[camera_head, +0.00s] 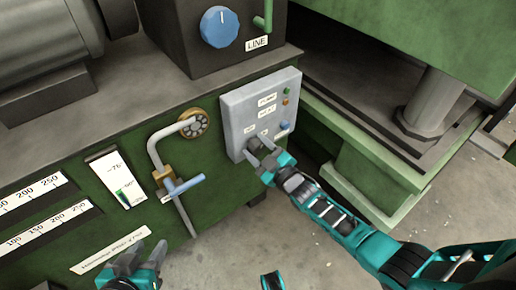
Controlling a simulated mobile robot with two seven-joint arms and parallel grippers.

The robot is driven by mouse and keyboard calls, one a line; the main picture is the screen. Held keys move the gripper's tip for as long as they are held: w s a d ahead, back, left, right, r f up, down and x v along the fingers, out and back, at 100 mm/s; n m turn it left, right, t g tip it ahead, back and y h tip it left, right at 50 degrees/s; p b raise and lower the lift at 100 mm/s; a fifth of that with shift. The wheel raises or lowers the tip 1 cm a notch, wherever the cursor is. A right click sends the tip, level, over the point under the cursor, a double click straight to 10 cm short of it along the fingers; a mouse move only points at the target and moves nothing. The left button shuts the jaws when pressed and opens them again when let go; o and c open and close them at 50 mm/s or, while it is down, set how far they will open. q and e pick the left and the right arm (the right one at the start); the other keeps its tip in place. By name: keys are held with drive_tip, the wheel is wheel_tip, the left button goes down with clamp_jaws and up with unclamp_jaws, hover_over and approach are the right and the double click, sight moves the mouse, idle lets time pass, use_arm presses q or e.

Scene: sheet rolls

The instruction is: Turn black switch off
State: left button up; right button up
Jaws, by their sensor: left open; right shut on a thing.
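A light grey control box (233,108) is mounted on the front of the green machine, in the middle of the head view. It carries small white labels, a green and an orange light, and a blue knob. My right gripper (257,150) is at the lower left of the box face, shut on a small dark part there that looks like the black switch. The fingers hide most of the switch, so its position cannot be read. My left gripper (143,254) is open and empty at the bottom left, low in front of the machine and away from the box.
A bent pipe with a blue-handled valve (183,186) sticks out of the machine left of the box. A large blue knob (219,27) and LINE label are above. A green press with a metal column (434,104) stands right. Bare floor lies in front.

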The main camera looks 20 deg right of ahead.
sight(260, 151)
drive_tip(key=n, duration=0.2)
drive_tip(key=shift+n, duration=0.3)
use_arm(q)
drive_tip(key=shift+d, duration=0.1)
use_arm(e)
drive_tip(key=shift+n, duration=0.3)
use_arm(q)
drive_tip(key=shift+d, duration=0.1)
use_arm(e)
drive_tip(key=shift+n, duration=0.3)
drive_tip(key=o, duration=1)
use_arm(q)
drive_tip(key=shift+w+r, duration=0.1)
use_arm(e)
drive_tip(key=shift+s, duration=0.15)
drive_tip(key=p+v, duration=0.1)
drive_tip(key=v, duration=0.5)
drive_tip(key=shift+r+p, duration=0.1)
drive_tip(key=shift+p, duration=0.3)
use_arm(q)
drive_tip(key=shift+s+a+r+p, duration=0.3)
drive_tip(key=shift+a+r+p, duration=0.3)
drive_tip(key=shift+r, duration=0.2)
use_arm(e)
drive_tip(key=v, duration=0.6)
drive_tip(key=shift+s+d, duration=0.15)
drive_tip(key=shift+s, duration=0.15)
